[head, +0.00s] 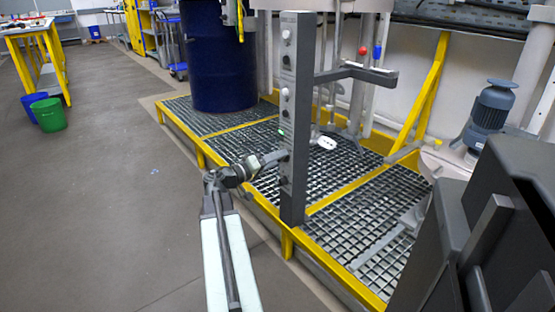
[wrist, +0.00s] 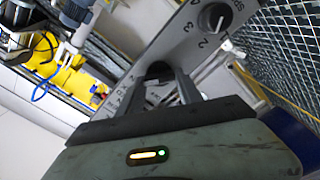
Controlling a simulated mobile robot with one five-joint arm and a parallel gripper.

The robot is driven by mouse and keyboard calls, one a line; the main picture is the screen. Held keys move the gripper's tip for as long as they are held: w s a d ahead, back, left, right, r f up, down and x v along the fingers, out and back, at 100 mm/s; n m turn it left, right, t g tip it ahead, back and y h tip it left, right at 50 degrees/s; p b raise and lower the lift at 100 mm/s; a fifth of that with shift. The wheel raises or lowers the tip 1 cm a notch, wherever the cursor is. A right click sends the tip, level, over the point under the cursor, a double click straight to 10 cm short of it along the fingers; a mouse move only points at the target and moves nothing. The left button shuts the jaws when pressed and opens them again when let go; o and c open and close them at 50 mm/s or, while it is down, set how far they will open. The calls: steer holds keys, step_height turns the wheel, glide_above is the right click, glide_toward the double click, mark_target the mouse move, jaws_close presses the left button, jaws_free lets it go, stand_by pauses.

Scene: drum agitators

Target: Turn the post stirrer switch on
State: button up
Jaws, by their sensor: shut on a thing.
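A tall grey control post (head: 296,110) stands at the platform's front edge in the head view, with several knobs and buttons down its face. My gripper (head: 279,157) reaches the lower part of this face from the left. In the wrist view the grey panel (wrist: 187,48) runs diagonally, with a black dial knob (wrist: 214,18) and printed numbers. My gripper's two fingers (wrist: 166,90) are shut on a dark round knob (wrist: 158,70) lower on the panel. The fingers and jaw body hide part of it, and I cannot tell its setting.
Yellow-edged grating (head: 345,215) lies around the post, with a blue drum (head: 215,60) behind it. A grey arm (head: 355,72) juts right from the post. A grey motor (head: 492,105) stands at the right.

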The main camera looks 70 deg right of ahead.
steer(key=shift+m, duration=0.6)
steer(key=o, duration=1.4)
steer(key=v, duration=0.8)
steer(key=shift+s, duration=0.1)
